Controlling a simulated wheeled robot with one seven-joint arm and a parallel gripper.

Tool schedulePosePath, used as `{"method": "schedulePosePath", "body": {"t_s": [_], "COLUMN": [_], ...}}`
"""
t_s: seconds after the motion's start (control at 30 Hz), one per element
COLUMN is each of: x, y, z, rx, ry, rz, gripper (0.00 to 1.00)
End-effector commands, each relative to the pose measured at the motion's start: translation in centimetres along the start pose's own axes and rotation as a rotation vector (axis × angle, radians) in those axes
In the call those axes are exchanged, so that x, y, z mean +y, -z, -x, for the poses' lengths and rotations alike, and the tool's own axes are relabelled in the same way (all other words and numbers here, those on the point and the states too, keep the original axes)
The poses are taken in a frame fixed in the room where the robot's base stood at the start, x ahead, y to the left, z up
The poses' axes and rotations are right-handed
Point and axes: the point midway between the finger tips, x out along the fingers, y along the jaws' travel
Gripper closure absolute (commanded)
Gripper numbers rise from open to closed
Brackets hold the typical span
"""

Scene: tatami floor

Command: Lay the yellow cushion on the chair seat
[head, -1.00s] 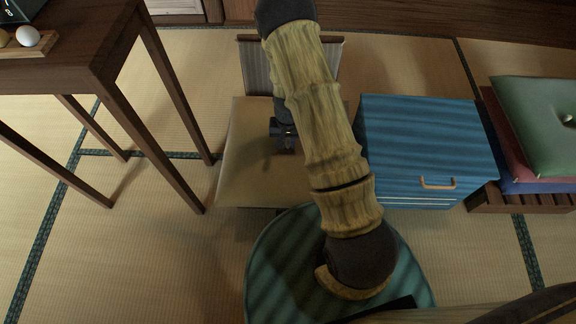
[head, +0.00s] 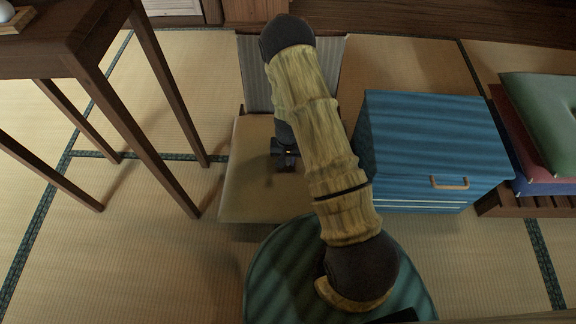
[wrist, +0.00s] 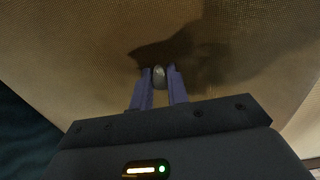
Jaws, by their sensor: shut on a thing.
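The yellow cushion (head: 248,190), tan in this light, shows flat in the head view at the chair seat, in front of the grey chair back (head: 258,80). It hides the seat, and I cannot tell whether it rests on it or hangs just above. My gripper (head: 285,160) is over the cushion's middle, partly hidden by my arm. In the wrist view my gripper (wrist: 159,80) is shut on the small grey knob of the cushion (wrist: 75,60), whose surface fills most of the view.
A blue chest (head: 430,135) with a handle stands close to the right of the chair. Green and red cushions (head: 545,110) are stacked on a slatted bench (head: 525,205) farther right. A dark wooden table (head: 75,40) stands at left. A teal round shape (head: 275,270) lies in front.

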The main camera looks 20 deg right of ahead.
Motion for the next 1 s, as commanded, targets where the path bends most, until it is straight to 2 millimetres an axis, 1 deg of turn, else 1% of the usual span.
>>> {"method": "schedulePosePath", "body": {"t_s": [0.2, 0.3, 0.57, 0.7, 0.73, 0.83, 1.0], "x": [0.0, 0.0, 0.0, 0.0, 0.0, 0.0, 0.0], "y": [0.0, 0.0, 0.0, 0.0, 0.0, 0.0, 0.0], "z": [-3.0, -3.8, -3.7, -4.0, -4.0, -4.0, -4.0], "rx": [0.000, 0.000, 0.001, 0.000, -0.001, -0.001, -0.001], "ry": [0.001, 0.001, 0.000, 0.000, 0.000, 0.000, 0.000], "rz": [-0.001, 0.000, 0.000, 0.000, 0.000, 0.000, 0.000], "gripper": [1.00, 1.00, 1.00, 1.00, 0.82, 0.62, 0.62]}}
